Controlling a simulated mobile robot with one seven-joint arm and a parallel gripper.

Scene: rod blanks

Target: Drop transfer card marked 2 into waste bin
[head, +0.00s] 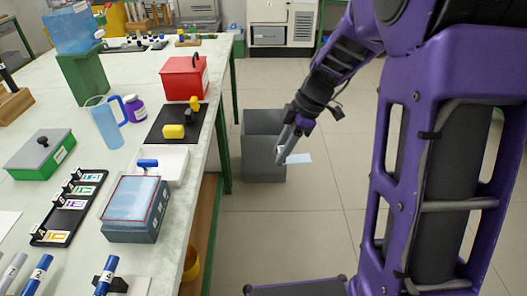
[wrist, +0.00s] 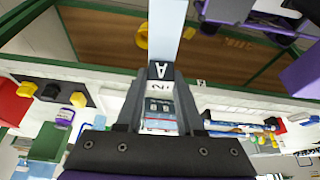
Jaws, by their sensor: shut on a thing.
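My gripper (head: 283,150) is shut on a pale blue-white card (head: 299,159) and holds it out flat, pointing right in the head view. In the wrist view the card (wrist: 168,30) sticks out beyond the gripper (wrist: 160,78). A dark mark shows near the fingertips, but I cannot read a 2 on the card. The grey waste bin (head: 258,168) stands on the floor beyond the bench's right side. My gripper is in front of or over the bin's right part in the head view; its height above the rim is unclear.
A black rack (head: 45,236) with several labelled cards lies on the bench (head: 130,70). Nearby are a blue-lidded box (head: 132,222), white tray (head: 168,163), red box (head: 184,78) and blue jug (head: 104,122).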

